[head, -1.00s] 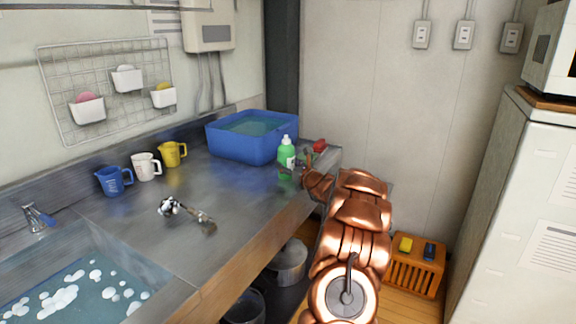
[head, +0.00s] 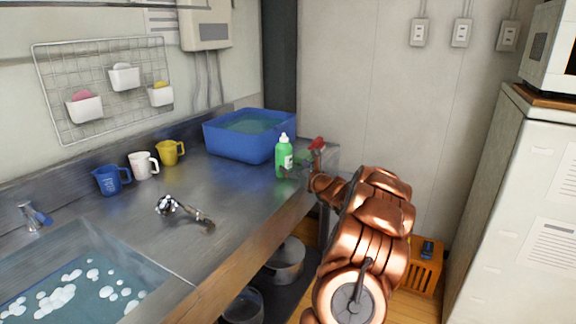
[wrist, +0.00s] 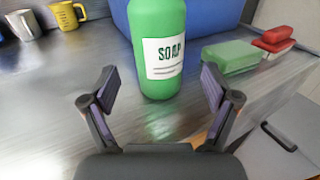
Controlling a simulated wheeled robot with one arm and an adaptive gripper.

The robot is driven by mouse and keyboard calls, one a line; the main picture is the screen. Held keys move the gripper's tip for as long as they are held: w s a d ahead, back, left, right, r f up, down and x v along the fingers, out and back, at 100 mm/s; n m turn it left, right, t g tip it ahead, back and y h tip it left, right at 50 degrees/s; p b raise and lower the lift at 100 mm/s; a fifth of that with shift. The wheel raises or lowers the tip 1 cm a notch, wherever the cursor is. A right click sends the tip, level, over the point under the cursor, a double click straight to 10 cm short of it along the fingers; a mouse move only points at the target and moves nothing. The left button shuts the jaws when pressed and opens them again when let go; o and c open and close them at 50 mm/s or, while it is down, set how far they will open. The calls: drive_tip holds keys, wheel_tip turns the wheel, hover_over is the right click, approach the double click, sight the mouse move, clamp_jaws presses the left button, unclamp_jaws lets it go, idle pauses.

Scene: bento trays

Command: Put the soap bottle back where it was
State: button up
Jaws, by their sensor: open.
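The green soap bottle (head: 284,158) with a white cap stands upright on the steel counter, in front of the blue tub's right end. In the wrist view the bottle (wrist: 160,45) stands straight ahead of my gripper (wrist: 155,88), its "SOAP" label facing me and its top cut off. My gripper is open and empty. Its two fingers are spread to either side of the bottle's lower part, and the bottle appears just beyond the fingertips. In the head view my gripper (head: 302,167) is just right of the bottle, partly hidden by my arm.
A blue tub (head: 225,143) of water stands behind the bottle. Cups line the wall, and a ladle-like tool (head: 185,212) lies mid-counter. The counter's front edge is close to my arm.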

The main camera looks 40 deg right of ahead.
drive_tip(key=s+a, duration=0.1)
drive_tip(key=s, duration=0.6)
drive_tip(key=shift+a, duration=0.2)
